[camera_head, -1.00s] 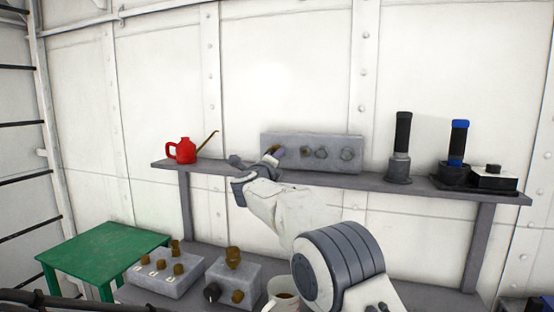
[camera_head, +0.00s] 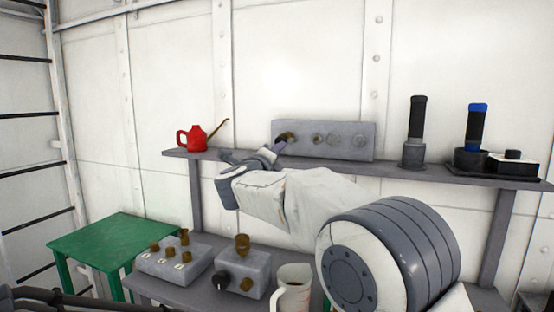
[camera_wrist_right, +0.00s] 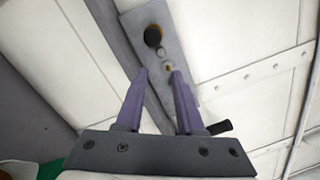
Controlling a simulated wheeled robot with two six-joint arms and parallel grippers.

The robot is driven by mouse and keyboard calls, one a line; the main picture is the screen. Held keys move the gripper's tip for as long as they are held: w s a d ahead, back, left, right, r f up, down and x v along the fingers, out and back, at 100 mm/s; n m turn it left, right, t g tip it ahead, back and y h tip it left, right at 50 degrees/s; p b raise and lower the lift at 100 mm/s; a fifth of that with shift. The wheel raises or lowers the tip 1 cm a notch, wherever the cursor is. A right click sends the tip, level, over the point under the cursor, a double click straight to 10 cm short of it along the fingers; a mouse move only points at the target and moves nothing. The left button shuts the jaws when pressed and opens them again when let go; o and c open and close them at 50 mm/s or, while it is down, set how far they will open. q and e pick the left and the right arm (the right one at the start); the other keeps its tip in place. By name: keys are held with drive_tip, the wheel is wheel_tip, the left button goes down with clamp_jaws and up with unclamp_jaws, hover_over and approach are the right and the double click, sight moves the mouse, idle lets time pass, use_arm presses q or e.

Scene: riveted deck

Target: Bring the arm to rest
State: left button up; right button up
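My right arm comes in from the lower right of the head view. My right gripper (camera_head: 262,158) is in front of the wall shelf, at the left end of the grey panel with knobs (camera_head: 350,140). The arm hides part of the shelf there. In the right wrist view my right gripper (camera_wrist_right: 159,75) has its two purple fingers apart with nothing between them. The panel (camera_wrist_right: 180,55) shows beyond the fingertips, with a dark knob at its far end. Whether a finger touches the panel or shelf cannot be told. My left gripper is not in view.
The shelf (camera_head: 410,171) holds a red oil can (camera_head: 195,138), a black-handled stick (camera_head: 416,130) and a blue-topped stick (camera_head: 476,130). Below are knobbed boxes (camera_head: 240,276), a white mug (camera_head: 292,290) and a green table (camera_head: 110,240).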

drive_tip(key=s+d+f+n+g+y, duration=0.3)
drive_tip(key=s+d+f+n, duration=0.15)
drive_tip(key=f+n, duration=0.5)
drive_tip(key=s+d+f+n+g+y, duration=0.35)
drive_tip(key=d+f+n, duration=0.25)
drive_tip(key=f+n, duration=0.4)
drive_tip(key=s+d+f+n+g+h, duration=0.1)
drive_tip(key=s+d+f+n+g, duration=0.4)
drive_tip(key=s+f, duration=0.6)
drive_tip(key=s+d+f+n+g, duration=0.2)
drive_tip(key=s+d+f+g, duration=0.35)
drive_tip(key=s, duration=0.85)
drive_tip(key=s+a+r+n+p, duration=0.1)
drive_tip(key=s+a+r+n, duration=0.2)
drive_tip(key=s+a, duration=0.3)
drive_tip(key=s+a+r+n+g+p, duration=0.1)
drive_tip(key=s+a+r+n+p, duration=0.1)
drive_tip(key=s+a+r+n, duration=0.2)
drive_tip(key=s+a, duration=0.2)
drive_tip(key=s, duration=0.2)
drive_tip(key=shift+a+y, duration=0.35)
